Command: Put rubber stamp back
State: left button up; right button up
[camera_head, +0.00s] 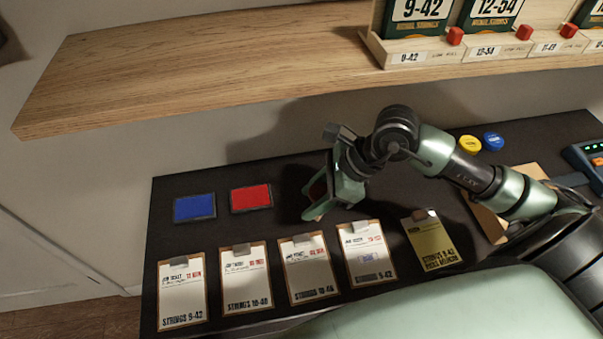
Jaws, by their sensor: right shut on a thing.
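My right gripper (318,205) reaches in from the right and hangs above the dark bench, between the red ink pad and the fourth card. It is shut on a dark, reddish thing, likely the rubber stamp (317,187), mostly hidden by the fingers. A blue ink pad (195,207) and a red ink pad (251,197) lie at the bench's left rear. My left gripper is not in view.
Three more clipped cards (181,292) (246,277) (310,267) and a yellow card (433,239) line the front. Yellow and blue round items (469,144) (493,141) lie at the back right. A wooden shelf (200,75) with string packs overhangs the bench (225,228).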

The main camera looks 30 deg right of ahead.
jog(key=w+p, duration=0.1)
jog(key=w, duration=0.2)
jog(key=w+d+f+p, duration=0.1)
jog(key=w+p, duration=0.1)
jog(key=w, duration=0.1)
jog(key=w+d+f+p, duration=0.1)
jog(key=w, duration=0.3)
jog(key=shift+w+d, duration=0.1)
jog(key=shift+d, duration=0.15)
notch_tip(320, 180, down, 4)
jog(key=shift+r+p, duration=0.1)
jog(key=shift+p, duration=0.8)
jog(key=shift+w+f+p, duration=0.1)
jog(key=shift+f+p, duration=0.2)
jog(key=shift+p, duration=0.1)
jog(key=shift+w+d+f, duration=0.1)
jog(key=shift+f, duration=0.25)
